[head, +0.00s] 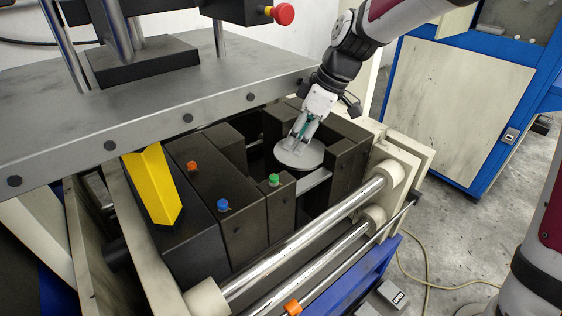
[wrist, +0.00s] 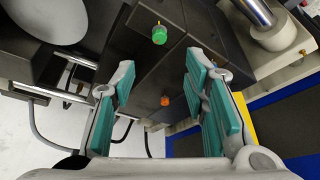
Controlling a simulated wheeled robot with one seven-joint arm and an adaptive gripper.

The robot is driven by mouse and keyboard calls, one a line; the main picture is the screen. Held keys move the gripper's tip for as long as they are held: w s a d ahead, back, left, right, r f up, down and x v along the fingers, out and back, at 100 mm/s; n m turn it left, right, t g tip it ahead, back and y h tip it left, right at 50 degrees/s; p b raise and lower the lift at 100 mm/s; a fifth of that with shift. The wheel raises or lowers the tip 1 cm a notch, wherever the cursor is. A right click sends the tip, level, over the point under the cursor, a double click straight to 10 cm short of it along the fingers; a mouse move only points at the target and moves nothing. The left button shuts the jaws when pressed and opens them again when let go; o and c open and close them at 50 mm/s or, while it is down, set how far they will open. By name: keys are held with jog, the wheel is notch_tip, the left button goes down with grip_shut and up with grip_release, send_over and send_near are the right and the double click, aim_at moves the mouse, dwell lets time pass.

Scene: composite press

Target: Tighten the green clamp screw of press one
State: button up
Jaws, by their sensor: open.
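The green clamp screw (head: 274,180) stands upright on top of a dark block (head: 281,210) in the press, left of and nearer than a round grey disc (head: 299,160) in the head view. In the wrist view the green screw (wrist: 159,35) shows beyond the fingertips, between their lines. My gripper (head: 297,141) is over the disc in the head view, behind and right of the screw, and apart from it. In the wrist view my gripper (wrist: 161,68) is open, with teal pads spread and nothing between them.
Chrome bars (head: 300,245) run along the front. A grey upper plate (head: 150,105) borders the back. A red knob (head: 284,14) is above.

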aim_at(275, 178)
jog(key=x, duration=1.4)
jog(key=shift+w+r, duration=0.1)
jog(key=shift+c, duration=0.6)
grip_shut()
